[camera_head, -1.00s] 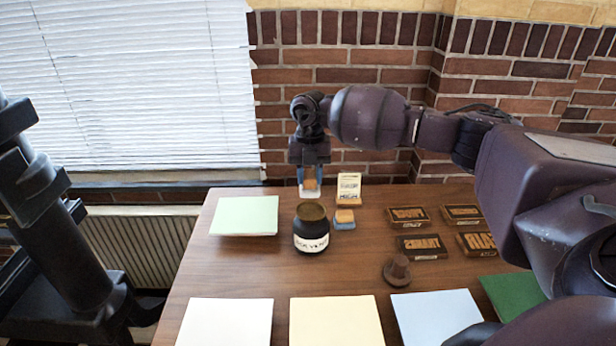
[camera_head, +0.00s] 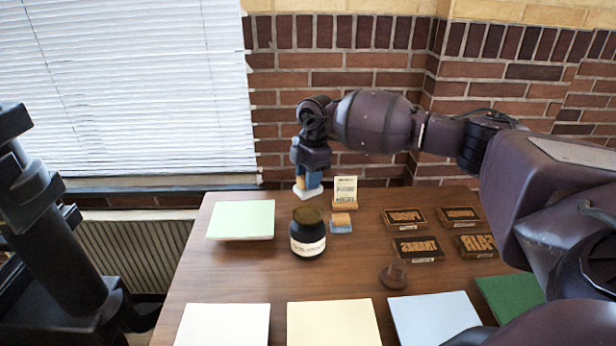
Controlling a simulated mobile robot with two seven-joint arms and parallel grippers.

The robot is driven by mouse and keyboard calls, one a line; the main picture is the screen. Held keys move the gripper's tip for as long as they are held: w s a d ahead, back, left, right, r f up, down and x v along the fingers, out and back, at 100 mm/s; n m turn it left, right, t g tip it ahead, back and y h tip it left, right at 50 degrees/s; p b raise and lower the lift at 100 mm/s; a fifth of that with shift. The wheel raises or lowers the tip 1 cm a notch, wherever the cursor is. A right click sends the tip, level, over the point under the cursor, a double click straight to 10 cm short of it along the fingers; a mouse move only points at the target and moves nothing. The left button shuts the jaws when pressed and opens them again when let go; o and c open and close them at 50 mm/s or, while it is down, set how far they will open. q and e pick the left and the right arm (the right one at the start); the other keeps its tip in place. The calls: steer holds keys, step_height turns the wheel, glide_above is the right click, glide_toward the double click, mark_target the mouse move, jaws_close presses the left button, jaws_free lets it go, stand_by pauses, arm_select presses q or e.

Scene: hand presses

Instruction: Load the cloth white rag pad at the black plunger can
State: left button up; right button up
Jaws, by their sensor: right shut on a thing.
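The black plunger can (camera_head: 308,234) stands upright on the wooden table, with a brownish top and a white label on its front. My right gripper (camera_head: 309,184) is at the back of the table, behind the can. It is shut on the white rag pad (camera_head: 307,190), whose pale lower part shows below the fingers, with some orange-tan between them. The pad is apart from the can. I cannot tell whether it touches the table. On the left only dark arm parts of mine show, and my left gripper is out of view.
A blue and orange block (camera_head: 341,223) sits just right of the can, with a small card stand (camera_head: 344,191) behind it. Several lettered stamp blocks (camera_head: 417,249) and a brown knob (camera_head: 393,275) are further right. A green pad (camera_head: 241,220) lies left; paper sheets (camera_head: 333,325) line the front.

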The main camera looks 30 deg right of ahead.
steer(key=m, duration=0.5)
steer(key=shift+a+m+t, duration=0.1)
steer(key=shift+m+t, duration=0.3)
steer(key=shift+f, duration=0.15)
steer(key=shift+f+b, duration=2.3)
steer(key=shift+f, duration=0.6)
steer(key=shift+f, duration=0.4)
steer(key=shift+f, duration=0.1)
stand_by(0.5)
